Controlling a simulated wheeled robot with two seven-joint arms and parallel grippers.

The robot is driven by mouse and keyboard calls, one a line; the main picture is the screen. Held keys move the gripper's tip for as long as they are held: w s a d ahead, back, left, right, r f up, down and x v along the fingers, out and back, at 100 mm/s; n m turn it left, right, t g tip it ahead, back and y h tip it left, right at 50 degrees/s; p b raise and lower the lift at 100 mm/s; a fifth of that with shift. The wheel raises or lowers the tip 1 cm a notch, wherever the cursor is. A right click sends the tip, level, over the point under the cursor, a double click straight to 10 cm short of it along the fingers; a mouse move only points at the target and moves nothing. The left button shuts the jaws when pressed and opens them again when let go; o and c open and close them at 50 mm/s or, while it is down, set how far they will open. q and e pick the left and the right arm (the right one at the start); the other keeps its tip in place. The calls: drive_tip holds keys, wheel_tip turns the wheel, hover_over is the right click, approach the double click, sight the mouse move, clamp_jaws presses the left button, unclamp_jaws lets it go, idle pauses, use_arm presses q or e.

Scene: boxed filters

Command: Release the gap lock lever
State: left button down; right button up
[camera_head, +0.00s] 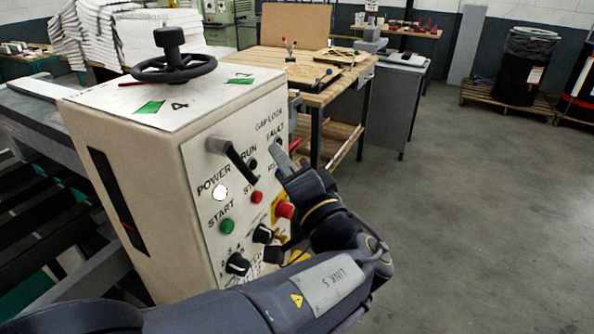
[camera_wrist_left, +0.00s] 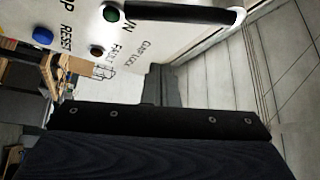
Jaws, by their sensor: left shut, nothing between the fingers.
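A black lever (camera_head: 236,163) sticks out from the upper part of the machine's white control panel (camera_head: 205,172), slanting down to the right from its pivot. It is probably the gap lock lever; the "GAP LOCK" label is above and right of it. In the left wrist view the black bar (camera_wrist_left: 185,12) crosses the top. My left gripper (camera_head: 281,156) is shut and empty, right of the lever and apart from it, in front of the panel's right side. Its fingers (camera_wrist_left: 160,85) also show in the left wrist view, below the bar. My right gripper is out of view.
A red button (camera_head: 284,210), a green start button (camera_head: 227,226) and black knobs (camera_head: 237,264) lie below on the panel, close to my left arm. A black handwheel (camera_head: 174,67) stands on top. A wooden workbench (camera_head: 320,92) is behind.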

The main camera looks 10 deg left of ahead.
use_arm(q)
drive_tip(key=a, duration=0.1)
drive_tip(key=s+a+f, duration=0.1)
drive_tip(key=a+p, duration=0.1)
drive_tip(key=shift+s+a+f, duration=0.1)
drive_tip(key=shift+s+f, duration=0.1)
drive_tip(key=shift+s, duration=0.05)
idle(0.4)
drive_tip(key=shift+s+m+p, duration=0.2)
drive_tip(key=shift+m+p, duration=0.2)
